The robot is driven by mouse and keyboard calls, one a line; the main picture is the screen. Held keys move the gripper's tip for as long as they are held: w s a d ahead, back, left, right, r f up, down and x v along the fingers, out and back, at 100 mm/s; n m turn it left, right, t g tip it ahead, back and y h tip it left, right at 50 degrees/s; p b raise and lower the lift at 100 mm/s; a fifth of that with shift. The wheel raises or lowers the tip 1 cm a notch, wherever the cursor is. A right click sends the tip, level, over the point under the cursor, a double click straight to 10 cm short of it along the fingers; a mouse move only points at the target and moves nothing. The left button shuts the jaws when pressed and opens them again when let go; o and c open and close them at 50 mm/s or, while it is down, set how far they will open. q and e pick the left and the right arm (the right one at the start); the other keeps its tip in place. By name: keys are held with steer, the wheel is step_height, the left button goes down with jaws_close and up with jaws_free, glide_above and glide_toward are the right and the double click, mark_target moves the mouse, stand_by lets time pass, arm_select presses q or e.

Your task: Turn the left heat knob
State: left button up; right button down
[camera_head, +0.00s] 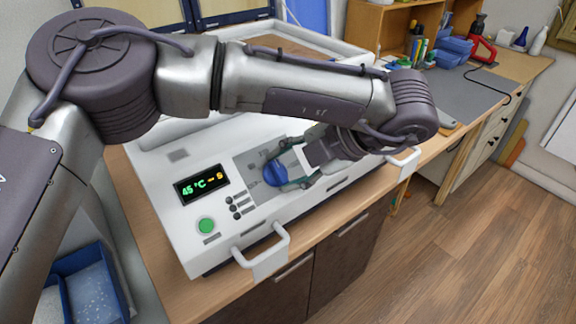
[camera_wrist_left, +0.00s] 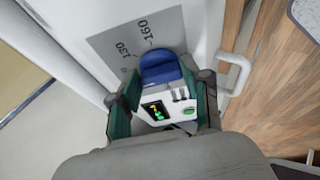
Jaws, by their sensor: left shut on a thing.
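The left heat knob (camera_head: 274,174) is blue and round, on a grey dial plate (camera_head: 245,163) on the white machine's front panel. My left gripper (camera_head: 285,172) reaches it from the right, with its green-edged fingers on either side, shut on it. In the left wrist view the blue knob (camera_wrist_left: 160,69) sits between the two fingers of my left gripper (camera_wrist_left: 163,80), over the plate marked 130 and 160. The knob's far side is partly hidden. My right gripper is not in view.
A display (camera_head: 202,184) reads 45 °C in green beside yellow marks. A green button (camera_head: 206,225) and small dark buttons sit below it. White handles (camera_head: 266,248) stick out at the machine's front edge. A blue bin (camera_head: 88,290) stands at lower left.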

arm_select(q)
steer(key=o, duration=1.2)
steer(key=shift+c, duration=0.2)
steer(key=v, duration=0.7)
steer(key=shift+d+r, duration=0.15)
steer(key=shift+d, duration=0.1)
